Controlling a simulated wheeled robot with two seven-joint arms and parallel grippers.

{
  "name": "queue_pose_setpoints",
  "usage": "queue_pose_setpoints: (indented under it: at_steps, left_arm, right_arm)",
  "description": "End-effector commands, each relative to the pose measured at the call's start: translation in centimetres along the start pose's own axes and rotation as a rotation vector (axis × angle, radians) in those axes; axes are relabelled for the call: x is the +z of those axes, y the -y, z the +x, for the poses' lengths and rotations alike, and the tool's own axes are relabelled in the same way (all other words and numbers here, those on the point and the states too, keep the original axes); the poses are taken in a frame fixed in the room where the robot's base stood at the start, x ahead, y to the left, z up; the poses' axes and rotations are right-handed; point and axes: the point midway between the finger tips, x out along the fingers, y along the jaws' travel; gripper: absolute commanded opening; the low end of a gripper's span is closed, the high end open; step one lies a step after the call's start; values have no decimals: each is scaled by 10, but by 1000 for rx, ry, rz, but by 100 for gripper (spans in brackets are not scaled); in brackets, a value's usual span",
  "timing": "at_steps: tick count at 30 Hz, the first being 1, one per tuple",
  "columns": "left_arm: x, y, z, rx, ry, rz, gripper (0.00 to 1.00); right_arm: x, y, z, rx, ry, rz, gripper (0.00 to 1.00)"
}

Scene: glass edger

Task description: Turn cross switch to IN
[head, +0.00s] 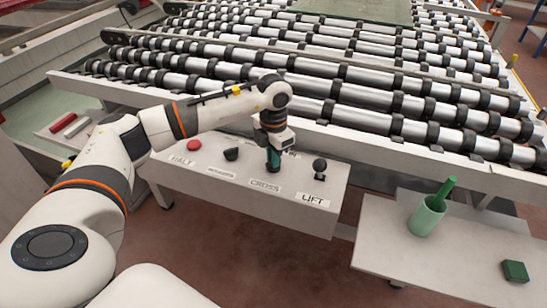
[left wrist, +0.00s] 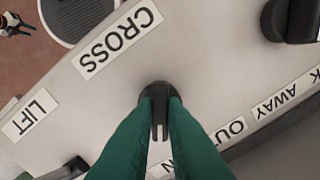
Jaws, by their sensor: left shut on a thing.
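The cross switch is a black knob (left wrist: 160,98) on the pale control panel (head: 225,183), beside the CROSS label (left wrist: 118,38). My left gripper (head: 273,163) reaches down onto it, and its green fingers are shut on the knob's sides. In the left wrist view, a light line on the knob points down the picture between the fingers. It points toward a label (left wrist: 160,170) mostly hidden by the fingers, with an N showing. The OUT label (left wrist: 230,131) lies to the right of the fingers. In the head view, the arm and fingers hide the knob.
On the panel are a red HALT button (head: 194,145), a black knob (head: 231,154) and a black LIFT control (head: 319,166). Behind runs a roller conveyor (head: 390,125). At right, a side table (head: 395,250) holds a green cup (head: 425,218) and a dark green block (head: 514,271).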

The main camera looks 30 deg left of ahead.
Motion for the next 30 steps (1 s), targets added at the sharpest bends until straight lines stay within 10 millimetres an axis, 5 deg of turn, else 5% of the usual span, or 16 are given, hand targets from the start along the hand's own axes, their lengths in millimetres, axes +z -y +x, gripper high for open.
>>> queue_pose_setpoints:
  at_steps: [13, 14, 18, 30]
  left_arm:
    - [-1, 0, -2, -1, -5, 11, 0]
    - [-1, 0, -2, -1, -5, 11, 14]
    - [-1, 0, -1, -1, -4, 11, 33]
    - [-1, 0, -12, -1, -4, 10, 33]
  right_arm:
    - [0, -2, 0, 2, 0, 1, 36]
    - [0, -2, 0, 2, 0, 1, 36]
    - [0, -2, 0, 2, 0, 2, 36]
    - [0, -1, 4, 2, 0, 2, 36]
